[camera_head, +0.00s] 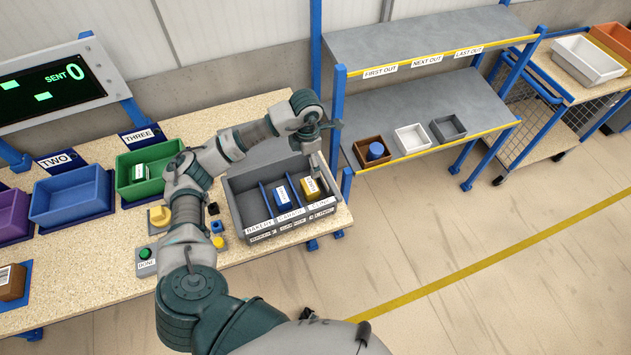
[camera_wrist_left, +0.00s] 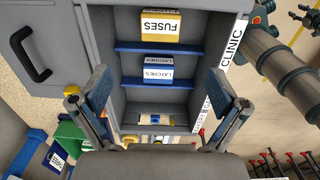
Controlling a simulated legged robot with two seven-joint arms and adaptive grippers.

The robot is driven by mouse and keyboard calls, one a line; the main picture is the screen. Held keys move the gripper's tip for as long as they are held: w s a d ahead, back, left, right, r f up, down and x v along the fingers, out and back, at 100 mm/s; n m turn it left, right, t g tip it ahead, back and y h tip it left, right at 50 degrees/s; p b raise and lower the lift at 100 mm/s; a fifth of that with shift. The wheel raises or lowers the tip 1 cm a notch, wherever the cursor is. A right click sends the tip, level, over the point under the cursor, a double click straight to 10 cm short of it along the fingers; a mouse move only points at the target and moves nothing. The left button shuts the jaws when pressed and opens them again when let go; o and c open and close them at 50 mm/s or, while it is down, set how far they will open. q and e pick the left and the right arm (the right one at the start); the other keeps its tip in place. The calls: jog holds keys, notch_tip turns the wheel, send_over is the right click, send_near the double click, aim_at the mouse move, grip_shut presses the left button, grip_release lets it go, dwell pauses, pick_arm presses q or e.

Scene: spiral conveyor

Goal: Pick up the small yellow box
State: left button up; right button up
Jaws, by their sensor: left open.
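The small yellow box (camera_head: 311,187) lies in the right compartment, labelled CLINIC, of the grey divided tray (camera_head: 238,218). In the left wrist view the yellow box (camera_wrist_left: 160,27) has a white FUSES label and sits in the top compartment of the tray (camera_wrist_left: 184,96). My left gripper (camera_head: 318,160) is over the back right part of the tray, near the yellow box. In the left wrist view its fingers (camera_wrist_left: 160,85) are spread wide with nothing between them. The yellow box is beyond the fingertips, toward the top of that view. My right gripper does not show.
A blue box (camera_head: 283,197), labelled LATCHES in the wrist view, lies in the middle compartment beside a blue divider. A blue shelf post (camera_head: 339,110) stands just right of the tray. Green (camera_head: 150,172) and blue (camera_head: 70,196) bins stand left on the table.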

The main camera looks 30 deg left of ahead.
pick_arm(q)
send_over(309, 185)
jog(key=s, duration=0.1)
notch_tip(309, 185, down, 6)
jog(key=shift+f+p, duration=0.1)
jog(key=shift+p, duration=0.35)
jog(key=f, duration=0.3)
jog(key=shift+w+a+f, duration=0.15)
jog(key=shift+w, duration=0.25)
jog(key=shift+a+f, duration=0.15)
jog(key=shift+f, duration=0.45)
jog(key=shift+f+p, duration=0.35)
jog(key=shift+p, duration=0.05)
jog(key=f, duration=0.3)
jog(key=shift+w+d+f+p, duration=0.2)
jog(key=shift+d+f+p, duration=0.05)
jog(key=shift+d+p, duration=0.15)
jog(key=shift+f, duration=0.3)
jog(key=shift+c, duration=1.2)
jog(key=shift+a, duration=0.15)
jog(key=c, duration=1)
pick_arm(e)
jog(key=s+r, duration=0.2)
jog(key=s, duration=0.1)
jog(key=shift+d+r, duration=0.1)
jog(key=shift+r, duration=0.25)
